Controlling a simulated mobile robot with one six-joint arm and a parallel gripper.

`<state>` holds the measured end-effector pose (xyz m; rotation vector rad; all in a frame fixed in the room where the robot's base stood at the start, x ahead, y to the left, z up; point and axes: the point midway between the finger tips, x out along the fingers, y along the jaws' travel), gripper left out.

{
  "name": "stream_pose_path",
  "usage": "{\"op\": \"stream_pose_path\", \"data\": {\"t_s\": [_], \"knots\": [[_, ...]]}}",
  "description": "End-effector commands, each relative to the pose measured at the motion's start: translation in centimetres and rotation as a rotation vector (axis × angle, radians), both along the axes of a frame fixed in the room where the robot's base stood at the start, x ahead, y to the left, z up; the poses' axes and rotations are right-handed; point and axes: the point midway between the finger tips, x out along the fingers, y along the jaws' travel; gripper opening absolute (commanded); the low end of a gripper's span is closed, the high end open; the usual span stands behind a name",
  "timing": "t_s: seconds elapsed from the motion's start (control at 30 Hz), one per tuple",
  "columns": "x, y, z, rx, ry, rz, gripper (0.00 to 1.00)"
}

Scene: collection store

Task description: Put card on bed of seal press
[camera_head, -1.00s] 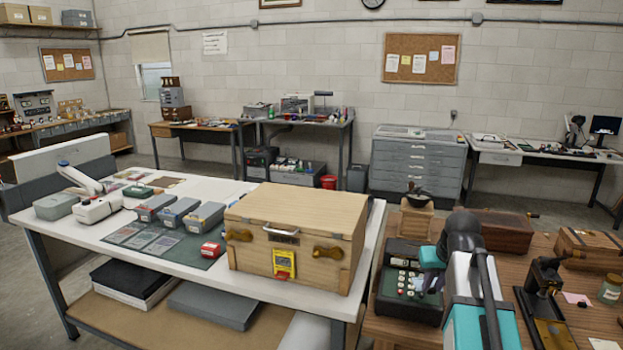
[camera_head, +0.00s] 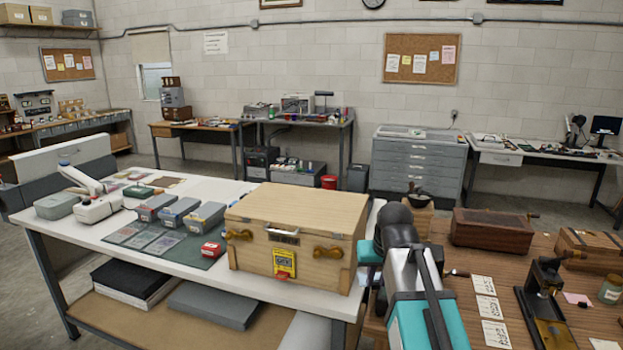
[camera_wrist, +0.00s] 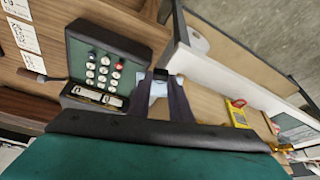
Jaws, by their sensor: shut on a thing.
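My gripper (camera_wrist: 160,88) shows at the middle of the wrist view, its two dark fingers shut on a pale bluish piece (camera_wrist: 158,90) that looks like a card. Little of this piece shows between the fingers. In the head view my arm hides most of the gripper. A black press with a brass-coloured base (camera_head: 549,310), apparently the seal press, stands on the wooden table at the right, well apart from my gripper. Several white printed cards (camera_head: 487,308) lie in a column between my arm and the press.
A wooden chest (camera_head: 290,240) stands on the white table to the left. A dark wooden box (camera_head: 492,230), a pink slip (camera_head: 577,299) and a jar (camera_head: 611,289) are near the press.

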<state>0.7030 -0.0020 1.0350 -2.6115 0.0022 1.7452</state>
Motion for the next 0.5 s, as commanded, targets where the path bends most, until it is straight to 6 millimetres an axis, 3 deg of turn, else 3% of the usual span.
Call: {"op": "stream_pose_path", "data": {"t_s": [0.27,0.5], "knots": [[-0.1,0.0,-0.2,0.000,0.000,0.000,0.00],[-1.5,0.0,-1.8,0.001,0.001,0.000,0.00]]}}
